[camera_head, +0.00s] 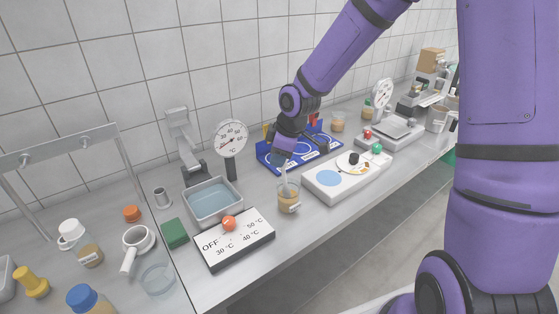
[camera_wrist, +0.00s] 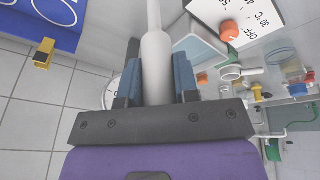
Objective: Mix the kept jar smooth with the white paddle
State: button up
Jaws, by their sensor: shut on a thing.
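My gripper (camera_head: 284,147) is shut on the white paddle (camera_head: 285,173), which points down from it. The paddle's handle also shows between the fingers in the wrist view (camera_wrist: 156,60). The paddle's lower end goes into the mouth of a clear jar (camera_head: 288,197) of tan contents on the counter. The jar has a small white tag on its front. The paddle's tip is hidden in the jar, and I cannot tell how smooth the contents are.
A white device with a blue disc (camera_head: 328,178) stands close right of the jar. A temperature board with an orange knob (camera_head: 235,240) lies at left front, before a water bath (camera_head: 213,203). The counter's front edge is near the jar.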

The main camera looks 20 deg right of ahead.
jog(key=shift+s+a+r, duration=0.1)
jog(key=shift+a+r, duration=0.05)
jog(key=shift+r, duration=1)
jog(key=shift+s+a+r, duration=0.1)
jog(key=shift+a+r, duration=0.1)
jog(key=shift+r, duration=0.9)
jog(key=shift+a+r, duration=0.15)
jog(key=shift+r, duration=1)
jog(key=shift+r, duration=2)
